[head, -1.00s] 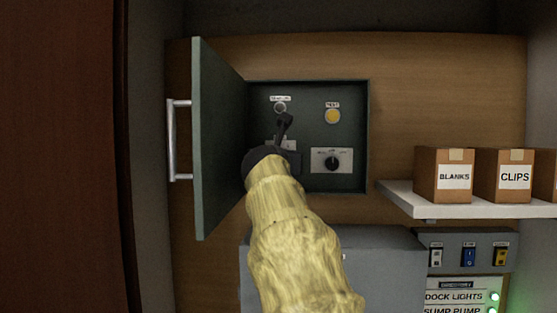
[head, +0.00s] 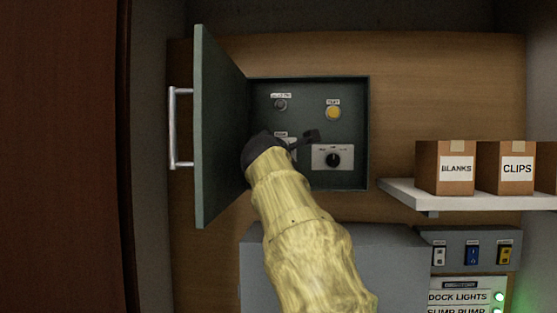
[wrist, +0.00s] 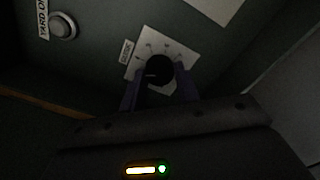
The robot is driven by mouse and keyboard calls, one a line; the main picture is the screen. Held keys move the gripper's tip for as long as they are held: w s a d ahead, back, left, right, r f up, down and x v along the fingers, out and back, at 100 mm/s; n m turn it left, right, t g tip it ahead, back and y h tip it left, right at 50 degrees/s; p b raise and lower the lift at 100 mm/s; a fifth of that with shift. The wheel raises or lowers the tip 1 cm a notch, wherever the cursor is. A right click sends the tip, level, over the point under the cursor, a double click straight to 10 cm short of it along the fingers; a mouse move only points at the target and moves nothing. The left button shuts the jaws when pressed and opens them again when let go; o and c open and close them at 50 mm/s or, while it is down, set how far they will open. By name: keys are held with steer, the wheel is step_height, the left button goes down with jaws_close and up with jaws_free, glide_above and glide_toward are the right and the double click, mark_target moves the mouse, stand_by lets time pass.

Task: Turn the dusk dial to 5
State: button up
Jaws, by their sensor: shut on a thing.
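The dusk dial (wrist: 158,69) is a round black knob on a white plate (wrist: 183,55) with small scale marks, labelled DUSK. In the wrist view a short pale mark on the knob points left; the numbers are too blurred to read. My gripper (wrist: 158,84) is shut on the knob, with a finger on either side. In the head view my wrist and gripper cover the dial, and only its small label (head: 281,134) and an edge of its plate show inside the green box.
The box door (head: 218,130) stands open on the left. A second black dial (head: 333,158), a yellow button (head: 333,113) and a grey button (head: 280,104) share the box. A shelf (head: 470,198) with labelled cartons is at right.

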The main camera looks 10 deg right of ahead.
steer(key=m+b, duration=0.1)
steer(key=m, duration=0.2)
steer(key=shift+m, duration=0.4)
steer(key=m+b, duration=0.1)
steer(key=m, duration=0.2)
steer(key=shift+m, duration=0.3)
steer(key=m+b, duration=0.1)
steer(key=m, duration=0.5)
steer(key=shift+m, duration=0.3)
steer(key=o, duration=1)
steer(key=shift+c, duration=0.2)
steer(key=shift+s+b, duration=0.1)
steer(key=shift+b, duration=0.2)
